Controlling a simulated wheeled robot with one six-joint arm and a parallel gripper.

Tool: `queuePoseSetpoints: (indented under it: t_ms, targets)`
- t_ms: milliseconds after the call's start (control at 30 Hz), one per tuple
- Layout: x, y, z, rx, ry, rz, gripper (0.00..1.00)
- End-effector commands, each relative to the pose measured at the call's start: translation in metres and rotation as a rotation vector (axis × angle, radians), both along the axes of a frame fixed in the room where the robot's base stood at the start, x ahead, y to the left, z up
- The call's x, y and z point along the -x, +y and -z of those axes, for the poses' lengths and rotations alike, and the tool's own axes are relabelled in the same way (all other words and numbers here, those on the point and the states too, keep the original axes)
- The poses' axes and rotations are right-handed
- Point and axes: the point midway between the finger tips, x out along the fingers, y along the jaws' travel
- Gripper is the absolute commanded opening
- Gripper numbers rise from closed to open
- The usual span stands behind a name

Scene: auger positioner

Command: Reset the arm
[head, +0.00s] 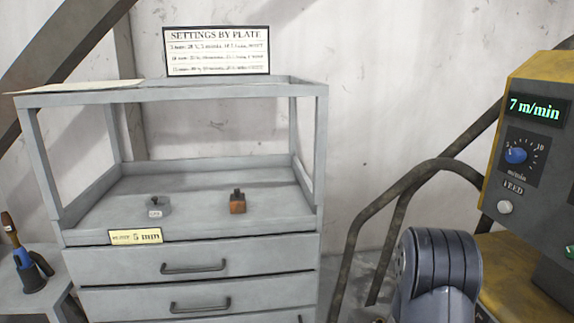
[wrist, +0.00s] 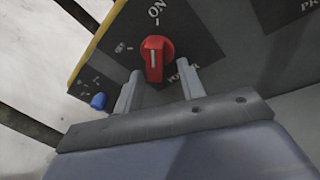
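My gripper (wrist: 160,88) shows in the wrist view with its two fingers apart and a gap between them. I cannot tell whether the fingers touch the panel or the knob. In the head view part of my arm (head: 437,270) rises at the lower right; my gripper is not visible there.
A yellow control box (head: 497,145) at right has a "7 m/min" display (head: 538,108) and a blue feed knob (head: 515,156). A grey drawer cabinet (head: 190,258) bears two small objects. A settings sign (head: 217,51) stands on top. Dark curved rails (head: 395,205) stand between cabinet and box.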

Motion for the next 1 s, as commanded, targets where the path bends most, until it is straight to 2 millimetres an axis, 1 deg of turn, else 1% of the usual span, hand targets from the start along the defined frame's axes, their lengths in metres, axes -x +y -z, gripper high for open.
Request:
queuePoseSetpoints:
  t_ms: [33, 700, 1000]
  targets:
    - [0.0001, 0.0000, -0.0049, 0.001, 0.023, 0.000, 0.38]
    - [0.0043, 0.0000, -0.0040, 0.024, 0.322, 0.000, 0.38]
    - [0.0052, -0.0001, -0.0011, 0.030, 0.391, -0.001, 0.38]
